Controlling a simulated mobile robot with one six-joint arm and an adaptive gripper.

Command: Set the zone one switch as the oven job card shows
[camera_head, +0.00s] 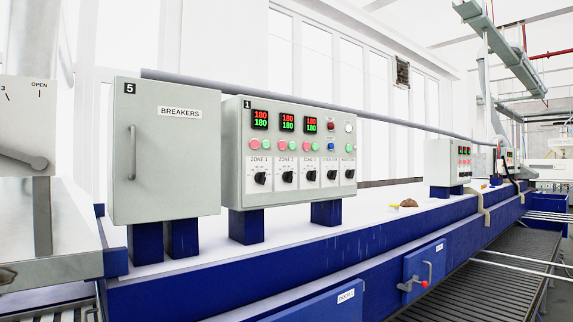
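The control cabinet marked 1 (230,170) stands near the picture's middle, facing me at an angle. Its zone 1 switch (260,179) is a black rotary knob on a white plate, the leftmost of a row of similar knobs. Its exact setting is too small to tell. Above it are a red and a green button and the zone 1 display (260,119), showing 180 in red over 180 in green. I cannot make out an oven job card. My gripper is not in view.
A closed breakers cabinet (190,165), marked 5, with a vertical handle stands just left of the control cabinet. A second panel (447,164) stands farther right. A small brown object (408,203) lies on the white top between. A blue side door (424,272) has a red-tipped lever.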

